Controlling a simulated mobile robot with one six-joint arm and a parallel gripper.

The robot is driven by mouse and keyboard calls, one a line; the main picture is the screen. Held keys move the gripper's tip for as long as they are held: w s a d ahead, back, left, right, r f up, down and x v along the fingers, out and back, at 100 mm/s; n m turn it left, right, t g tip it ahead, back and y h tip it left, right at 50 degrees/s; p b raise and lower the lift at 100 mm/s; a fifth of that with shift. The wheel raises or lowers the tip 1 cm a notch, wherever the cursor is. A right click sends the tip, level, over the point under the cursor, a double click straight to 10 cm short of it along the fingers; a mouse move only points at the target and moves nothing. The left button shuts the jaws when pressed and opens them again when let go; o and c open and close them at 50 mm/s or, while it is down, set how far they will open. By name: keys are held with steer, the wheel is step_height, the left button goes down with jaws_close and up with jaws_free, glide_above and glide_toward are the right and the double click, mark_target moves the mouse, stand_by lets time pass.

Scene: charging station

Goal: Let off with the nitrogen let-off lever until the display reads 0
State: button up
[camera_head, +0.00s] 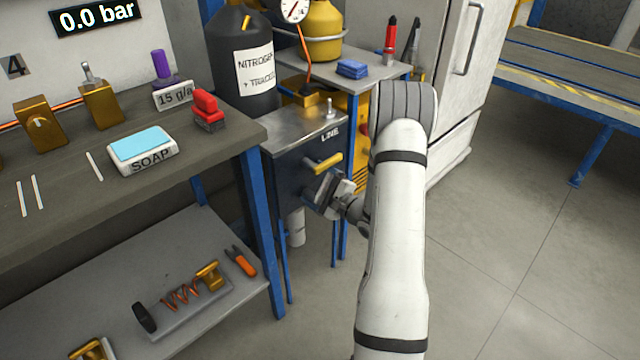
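The display (97,15) at the top left reads 0.0 bar. The nitrogen bottle (240,65) is dark with a white label and stands behind a dark box (290,150) marked LINE. A yellow lever (324,163) sticks out of the front of this box, pointing right and slightly up; I read no label on the lever itself. My gripper (322,188) is just below the lever, close to the front of the box. Whether it touches the lever or the box, I cannot tell. Its fingertips are small and partly turned away, so their opening is unclear.
A workbench (60,190) on the left holds soap (143,150), a red block (208,110) and brass fittings (100,103). A round gauge (295,8) sits above the box. A white cabinet (465,90) stands behind my arm. The floor (500,260) at the right is clear.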

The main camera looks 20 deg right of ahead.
mark_target(325, 190)
steer(key=shift+o, duration=0.8)
steer(key=shift+d, duration=0.15)
steer(key=shift+s, duration=0.1)
steer(key=shift+s+d, duration=0.2)
steer(key=shift+s, duration=0.15)
steer(key=p+v, duration=0.1)
steer(key=v, duration=0.5)
steer(key=shift+s, duration=0.45)
